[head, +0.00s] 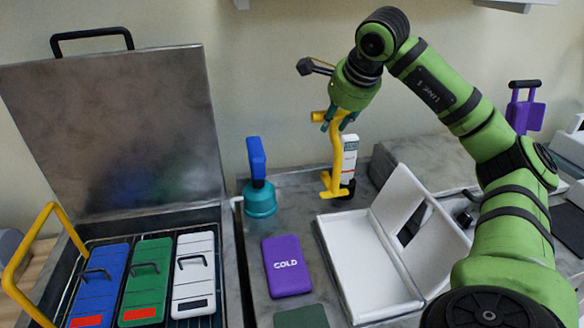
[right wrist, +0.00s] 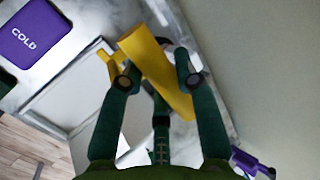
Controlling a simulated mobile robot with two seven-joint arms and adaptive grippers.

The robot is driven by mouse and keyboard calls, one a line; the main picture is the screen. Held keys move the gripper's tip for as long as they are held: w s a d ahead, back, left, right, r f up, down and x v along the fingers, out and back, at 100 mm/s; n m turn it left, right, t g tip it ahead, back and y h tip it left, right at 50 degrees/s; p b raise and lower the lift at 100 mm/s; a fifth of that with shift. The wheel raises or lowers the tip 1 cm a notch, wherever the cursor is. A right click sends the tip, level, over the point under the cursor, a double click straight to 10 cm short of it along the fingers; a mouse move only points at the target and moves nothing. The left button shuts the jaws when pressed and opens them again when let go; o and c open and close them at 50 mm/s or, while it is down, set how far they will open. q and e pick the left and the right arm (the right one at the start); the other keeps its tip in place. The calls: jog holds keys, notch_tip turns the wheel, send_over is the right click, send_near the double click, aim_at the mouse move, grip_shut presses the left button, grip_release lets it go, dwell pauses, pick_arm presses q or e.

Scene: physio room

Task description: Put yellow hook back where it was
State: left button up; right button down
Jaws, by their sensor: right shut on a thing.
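The yellow hook (head: 337,160) hangs upright from my right gripper (head: 338,118) in the head view, above the back of the grey counter. Its lower end turns to the left, in front of a white upright object with a green label (head: 350,158). In the right wrist view the fingers of my right gripper (right wrist: 152,84) are shut on the yellow hook (right wrist: 155,68), which lies slantwise between them. I cannot tell whether the hook's lower end touches the counter. My left gripper is not in view.
An open white box (head: 352,268) stands on the counter (head: 300,215), right of a purple COLD pack (head: 287,266). A teal canister (head: 260,200) with a blue top stands at the back. At left, an open metal case (head: 120,130) holds blue, green and white packs.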

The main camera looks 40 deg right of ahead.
jog(key=w+a+f+p, duration=0.1)
jog(key=w+f+p, duration=0.2)
jog(key=w+f, duration=0.7)
jog(key=shift+a+f, duration=0.2)
jog(key=shift+f, duration=0.05)
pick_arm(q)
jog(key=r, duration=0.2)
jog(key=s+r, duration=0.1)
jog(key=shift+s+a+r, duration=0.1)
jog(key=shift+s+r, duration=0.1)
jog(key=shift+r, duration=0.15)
pick_arm(e)
jog(key=c, duration=0.9)
grip_release()
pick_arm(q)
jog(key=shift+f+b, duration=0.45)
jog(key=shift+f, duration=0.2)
pick_arm(e)
jog(key=v, duration=1.2)
jog(key=shift+r, duration=0.2)
